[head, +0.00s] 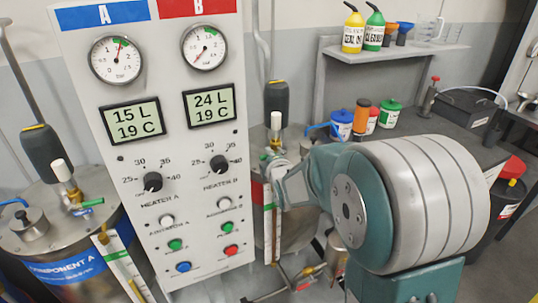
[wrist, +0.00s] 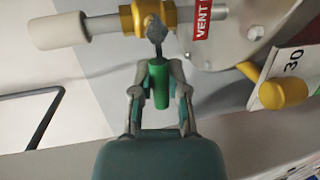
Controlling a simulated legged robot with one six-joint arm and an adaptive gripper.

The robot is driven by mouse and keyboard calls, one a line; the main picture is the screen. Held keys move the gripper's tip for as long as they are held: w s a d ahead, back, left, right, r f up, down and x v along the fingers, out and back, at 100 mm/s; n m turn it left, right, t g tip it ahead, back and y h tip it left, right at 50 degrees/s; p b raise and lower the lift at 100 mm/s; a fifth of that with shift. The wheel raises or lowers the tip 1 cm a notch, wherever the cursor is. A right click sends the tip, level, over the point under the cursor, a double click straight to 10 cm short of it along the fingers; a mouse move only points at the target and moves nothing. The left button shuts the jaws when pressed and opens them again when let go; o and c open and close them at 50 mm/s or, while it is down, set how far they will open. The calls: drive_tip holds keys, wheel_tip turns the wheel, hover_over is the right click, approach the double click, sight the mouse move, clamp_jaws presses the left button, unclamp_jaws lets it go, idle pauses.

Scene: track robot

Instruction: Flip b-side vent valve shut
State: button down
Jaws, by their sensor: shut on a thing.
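The b-side vent valve shows in the wrist view as a brass body (wrist: 145,17) on a grey pipe with a white cylindrical end. Its green handle (wrist: 160,88) stands out across the pipe line. My gripper (wrist: 160,76) is shut on the green handle, with one finger on each side. In the head view my gripper (head: 274,170) reaches in from the right to the valve beside the panel's right edge. There the valve's white end (head: 276,120) shows, but my gripper and arm partly hide the handle.
The control panel (head: 160,120) with gauges and knobs stands close left of my gripper. The component A tank (head: 65,270) has a similar valve with a green handle (head: 91,203). A yellow knob (wrist: 283,94) sits near the valve. A bench (head: 420,150) with bottles and jars is behind.

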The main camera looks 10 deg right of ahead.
drive_tip(key=shift+f, duration=0.25)
drive_tip(key=c, duration=0.6)
unclamp_jaws()
drive_tip(key=shift+c, duration=0.2)
drive_tip(key=shift+r, duration=0.1)
drive_tip(key=shift+s, duration=0.15)
drive_tip(key=s+r, duration=0.2)
drive_tip(key=s, duration=0.9)
drive_tip(key=shift+s+d, duration=0.15)
drive_tip(key=shift+s, duration=0.1)
drive_tip(key=shift+r, duration=0.1)
